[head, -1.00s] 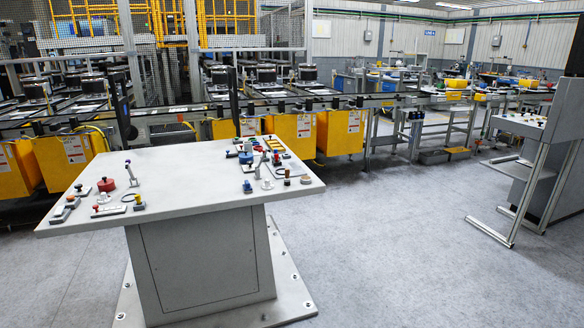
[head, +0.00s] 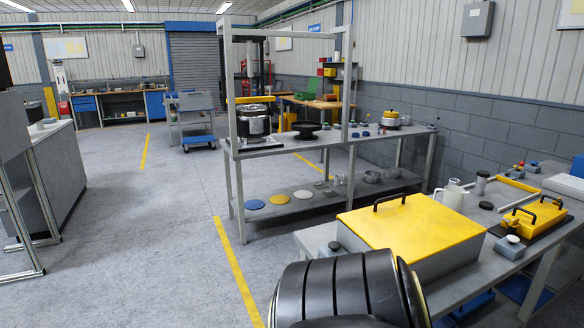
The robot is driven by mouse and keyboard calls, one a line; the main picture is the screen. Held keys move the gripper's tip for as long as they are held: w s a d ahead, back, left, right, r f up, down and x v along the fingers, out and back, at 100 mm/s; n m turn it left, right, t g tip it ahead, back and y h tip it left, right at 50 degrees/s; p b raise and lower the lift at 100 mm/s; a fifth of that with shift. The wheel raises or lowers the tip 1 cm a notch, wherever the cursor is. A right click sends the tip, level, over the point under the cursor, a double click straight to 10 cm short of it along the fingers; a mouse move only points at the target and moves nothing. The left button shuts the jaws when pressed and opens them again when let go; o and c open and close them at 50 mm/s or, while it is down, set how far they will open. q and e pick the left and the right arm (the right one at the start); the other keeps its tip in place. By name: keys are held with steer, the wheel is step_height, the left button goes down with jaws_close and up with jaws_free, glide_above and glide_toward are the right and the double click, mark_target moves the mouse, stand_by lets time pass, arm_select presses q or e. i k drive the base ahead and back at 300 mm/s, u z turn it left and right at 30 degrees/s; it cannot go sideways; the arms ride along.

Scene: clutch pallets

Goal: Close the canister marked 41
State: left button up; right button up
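No marking 41 is readable in the head view, so I cannot tell which container bears it. A small jar with a dark lid (head: 482,183) stands on the right bench, beside a pale jug (head: 452,197). A large dark and silver pot (head: 250,124) stands on the bench with the tall frame. A smaller pot with a yellow top (head: 391,118) stands farther right on that bench. Neither of my grippers shows in this view.
A big yellow-lidded box (head: 412,232) sits on the right bench (head: 462,272). A dark ringed cylinder (head: 350,290) fills the bottom foreground. The framed bench (head: 310,144) has a lower shelf with coloured discs. Grey floor (head: 150,220) is clear at left.

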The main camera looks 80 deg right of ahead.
mark_target(481, 182)
steer(key=z, duration=1.9)
steer(key=i, duration=4.65)
steer(key=z, duration=2.65)
steer(key=i, duration=1.4)
